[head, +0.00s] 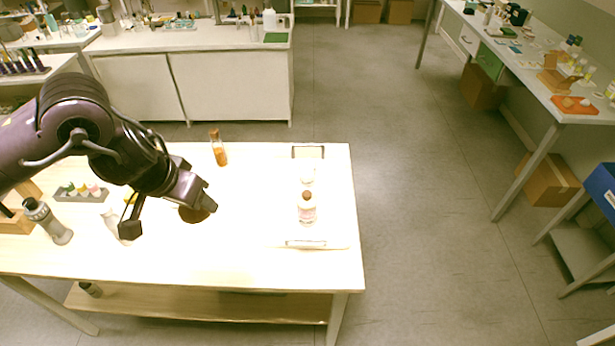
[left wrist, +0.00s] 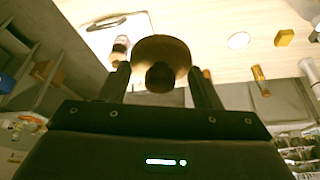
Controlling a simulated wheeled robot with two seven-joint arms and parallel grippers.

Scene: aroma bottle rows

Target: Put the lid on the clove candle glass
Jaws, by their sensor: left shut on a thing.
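My left gripper (head: 170,213) is shut on a brown round lid (head: 197,213) and holds it above the table. The left wrist view shows the lid (left wrist: 163,52) with its dark knob (left wrist: 160,77) between the fingers. A tray (head: 290,243) at the table's right end carries a bottle (head: 307,212) with a brown top and a small pale vessel (head: 307,174) behind it. A pale round thing (left wrist: 238,40) shows in the left wrist view, too bright to make out. I cannot tell which is the clove candle glass. My right gripper is out of view.
At the left are a grey rack (head: 72,195) of small bottles and a grey cylindrical container (head: 48,222). The table front is clear between the arm and the tray.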

